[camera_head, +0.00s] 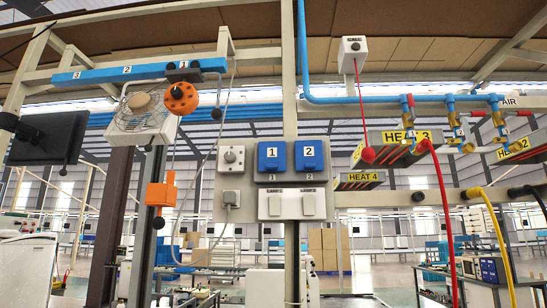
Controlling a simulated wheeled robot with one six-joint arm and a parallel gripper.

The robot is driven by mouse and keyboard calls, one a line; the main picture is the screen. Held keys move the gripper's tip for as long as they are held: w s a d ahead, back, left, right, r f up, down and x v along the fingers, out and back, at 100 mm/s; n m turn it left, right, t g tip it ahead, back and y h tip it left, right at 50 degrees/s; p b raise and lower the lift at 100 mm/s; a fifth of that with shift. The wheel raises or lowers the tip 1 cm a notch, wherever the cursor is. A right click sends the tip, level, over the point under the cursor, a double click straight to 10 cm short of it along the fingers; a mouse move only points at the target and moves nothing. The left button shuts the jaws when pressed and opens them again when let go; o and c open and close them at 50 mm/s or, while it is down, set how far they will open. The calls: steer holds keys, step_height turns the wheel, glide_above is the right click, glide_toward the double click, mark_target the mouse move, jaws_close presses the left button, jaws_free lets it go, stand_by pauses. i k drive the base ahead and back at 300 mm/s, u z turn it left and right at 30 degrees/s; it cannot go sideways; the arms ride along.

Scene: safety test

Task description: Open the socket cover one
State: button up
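The blue socket cover one (272,163), marked with a white label 1, is on a grey panel (235,207) fixed to a post. It looks closed and lies flat against the panel. A matching blue cover two (310,163) sits directly to its right, also closed. Below them are two white switches (277,205), labelled 1 and 2. My gripper does not show in this view, so where it is relative to the cover cannot be seen.
Left of the covers, the panel has a grey round-knobbed fitting (231,158) and a socket with a plugged-in cable (231,198). An orange hoist (180,98) and orange block (160,194) hang left. A red pull cord (367,154) and red and yellow hoses hang right.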

mark_target(272, 154)
steer(key=k, duration=0.55)
steer(key=u, duration=0.1)
steer(key=i, duration=1.1)
steer(key=u, duration=1.05)
